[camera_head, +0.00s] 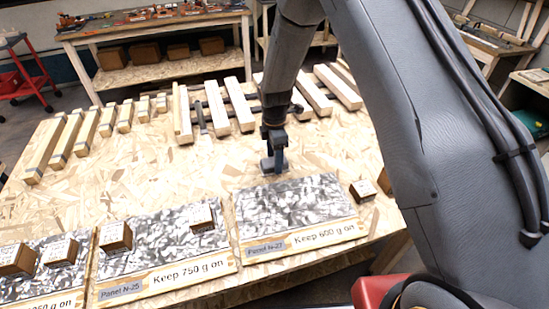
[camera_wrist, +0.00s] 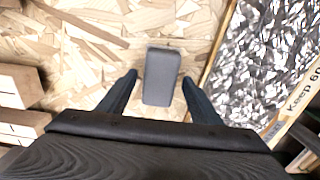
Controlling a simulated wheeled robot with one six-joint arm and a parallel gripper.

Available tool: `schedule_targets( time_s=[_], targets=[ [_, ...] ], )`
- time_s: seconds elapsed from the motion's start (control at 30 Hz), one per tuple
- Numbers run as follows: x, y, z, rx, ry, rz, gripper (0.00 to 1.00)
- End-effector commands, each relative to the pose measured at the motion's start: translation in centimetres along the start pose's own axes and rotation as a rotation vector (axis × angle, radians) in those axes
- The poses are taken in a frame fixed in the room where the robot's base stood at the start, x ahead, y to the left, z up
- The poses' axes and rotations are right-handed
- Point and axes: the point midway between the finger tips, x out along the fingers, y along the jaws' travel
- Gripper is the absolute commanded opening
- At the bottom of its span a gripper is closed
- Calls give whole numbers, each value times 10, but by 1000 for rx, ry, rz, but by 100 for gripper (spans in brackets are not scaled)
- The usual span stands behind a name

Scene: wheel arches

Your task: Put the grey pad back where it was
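The grey pad (camera_wrist: 163,78) is a small flat block with rounded corners. In the wrist view it appears between my two open fingers, with a narrow gap on each side. Bare chipboard shows around it, close to the edge of Panel N-27 (camera_wrist: 262,50). I cannot clearly tell the pad from my fingers there. How far the fingertips are above the chipboard is unclear.
Panel N-25 (camera_head: 165,245) and another panel (camera_head: 70,285) carry labelled brown blocks. A brown block (camera_head: 362,190) stands right of Panel N-27. Wooden bars (camera_head: 218,108) lie behind my gripper on the chipboard table (camera_head: 140,170). Chipboard left of my gripper is clear.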

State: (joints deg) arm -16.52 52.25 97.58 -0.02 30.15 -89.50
Motion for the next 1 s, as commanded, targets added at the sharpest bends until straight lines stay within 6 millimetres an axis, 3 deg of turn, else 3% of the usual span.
schedule_targets(
  time_s=[0.37,1.0],
  targets=[
    [-13,1,0,0,0,2,59],
    [-112,1,0,0,0,2,59]
  ],
)
